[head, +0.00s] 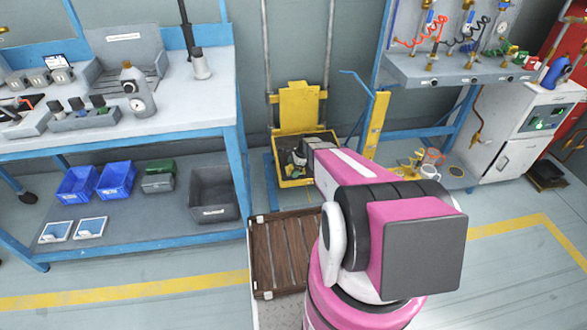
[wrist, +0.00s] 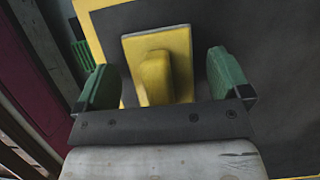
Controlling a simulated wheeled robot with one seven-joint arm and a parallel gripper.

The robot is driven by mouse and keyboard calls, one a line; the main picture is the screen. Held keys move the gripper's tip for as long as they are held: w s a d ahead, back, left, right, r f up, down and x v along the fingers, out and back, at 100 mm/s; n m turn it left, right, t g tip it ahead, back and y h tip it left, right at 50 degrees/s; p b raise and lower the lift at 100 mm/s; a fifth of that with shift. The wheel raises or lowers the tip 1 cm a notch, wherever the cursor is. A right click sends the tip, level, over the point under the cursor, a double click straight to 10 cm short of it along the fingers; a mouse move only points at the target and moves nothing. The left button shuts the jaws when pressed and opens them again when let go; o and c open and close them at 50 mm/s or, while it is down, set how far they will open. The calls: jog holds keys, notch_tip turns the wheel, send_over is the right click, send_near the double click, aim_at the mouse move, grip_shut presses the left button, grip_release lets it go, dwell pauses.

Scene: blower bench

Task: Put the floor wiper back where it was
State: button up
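I cannot clearly make out a floor wiper in either view. In the head view, thin upright poles (head: 331,50) stand against the back wall, but I cannot tell whether one is its handle. My gripper (wrist: 164,82) shows in the wrist view with its two green-padded fingers wide apart. A yellow block on a yellow plate (wrist: 132,50) lies beyond and between the fingers, with no visible grip on it. In the head view my arm reaches toward a yellow tray (head: 296,183) below a yellow upright panel (head: 299,105); my arm partly hides this area.
A blue-framed workbench (head: 190,115) stands at left, with a grey bin (head: 214,212) on its lower shelf. A slatted brown platform (head: 283,262) lies beside my arm. A yellow post (head: 376,125) and a white cabinet (head: 515,155) are at right. The floor at lower right is clear.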

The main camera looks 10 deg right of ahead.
jog(key=v, duration=1.2)
jog(key=s+a+r+n+h, duration=0.1)
jog(key=s+r+n+h, duration=0.1)
jog(key=s+r+n, duration=0.7)
jog(key=s+a+r+n+h, duration=0.2)
jog(key=s+r+n, duration=0.7)
jog(key=s, duration=0.5)
jog(key=shift+s+a, duration=0.15)
jog(key=shift+a, duration=0.15)
